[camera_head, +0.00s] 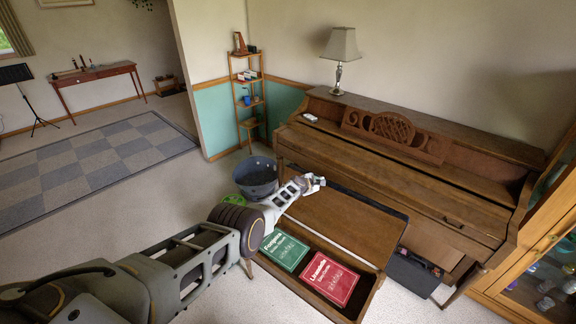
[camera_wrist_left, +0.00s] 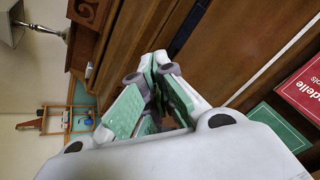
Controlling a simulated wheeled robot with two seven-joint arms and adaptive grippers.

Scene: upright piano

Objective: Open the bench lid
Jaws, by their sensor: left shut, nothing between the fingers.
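The wooden bench stands in front of the piano, and its front box (camera_head: 318,301) is open to view with a green book (camera_head: 285,250) and a red book (camera_head: 326,279) inside. The brown bench lid (camera_head: 342,222) looks flat and lies over the back part, toward the piano. My left gripper (camera_head: 316,182) is at the lid's far left corner; whether it touches the lid I cannot tell. In the left wrist view the gripper (camera_wrist_left: 155,65) is shut and empty, with the lid (camera_wrist_left: 225,50) beyond it. My right gripper is not in view.
The upright piano (camera_head: 400,180) stands close behind the bench. A dark grey bucket (camera_head: 256,178) is left of my gripper. A black case (camera_head: 412,272) is right of the bench, near a glass-fronted cabinet (camera_head: 545,260). Open carpet lies to the left.

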